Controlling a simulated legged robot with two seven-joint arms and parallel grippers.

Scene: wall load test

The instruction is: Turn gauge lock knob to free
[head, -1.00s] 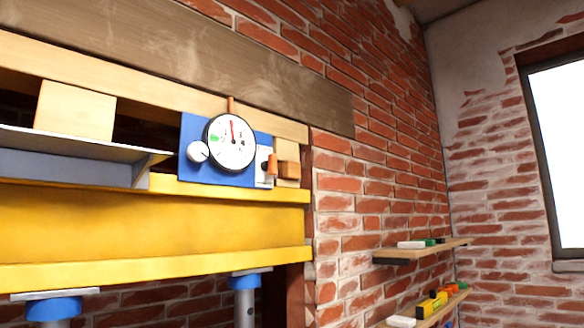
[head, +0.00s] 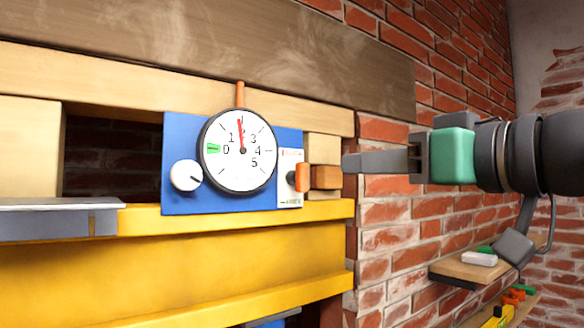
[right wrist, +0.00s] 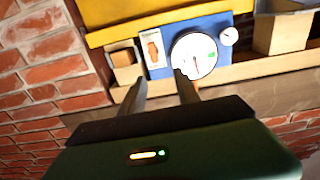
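A round white gauge (head: 238,150) with a red needle is mounted on a blue panel (head: 180,136). An orange knob (head: 303,177) stands upright on a white plate (head: 290,200) with small markings, right of the gauge. A white knob (head: 186,175) with a dark pointer mark sits left of the gauge. My right gripper (head: 348,162) is to the right of the orange knob, apart from it, fingers pointing left. In the right wrist view, its fingers (right wrist: 160,78) are spread and empty, with the orange knob (right wrist: 153,48) beyond them. My left gripper is not in view.
Wooden blocks (head: 325,177) sit just right of the orange knob. A yellow beam (head: 220,250) runs below the panel and a wooden beam (head: 200,55) above. A brick wall (head: 385,235) and a shelf (head: 470,270) with small items are at right.

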